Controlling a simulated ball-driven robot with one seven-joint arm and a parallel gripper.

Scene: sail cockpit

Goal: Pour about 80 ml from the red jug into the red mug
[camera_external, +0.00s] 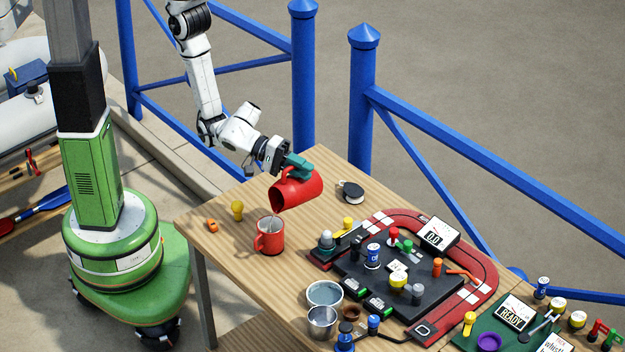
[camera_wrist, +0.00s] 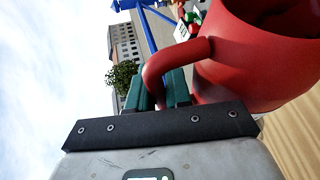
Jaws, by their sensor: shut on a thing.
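The red jug (camera_external: 297,188) is held in the air above the table, tilted with its mouth down to the left. My gripper (camera_external: 297,164) is shut on its handle; the green fingers also show around the handle in the wrist view (camera_wrist: 160,90). The jug fills the right of the wrist view (camera_wrist: 245,70). The red mug (camera_external: 269,237) stands upright on the wooden table, below and slightly left of the jug, apart from it. Its opening shows something pale inside. I cannot make out a stream between jug and mug, and the liquid level in the jug is hidden.
A yellow bulb-shaped piece (camera_external: 237,209) and an orange piece (camera_external: 212,226) lie left of the mug. A black control board (camera_external: 350,270) with a red track is to its right. Metal cups (camera_external: 322,320) stand in front.

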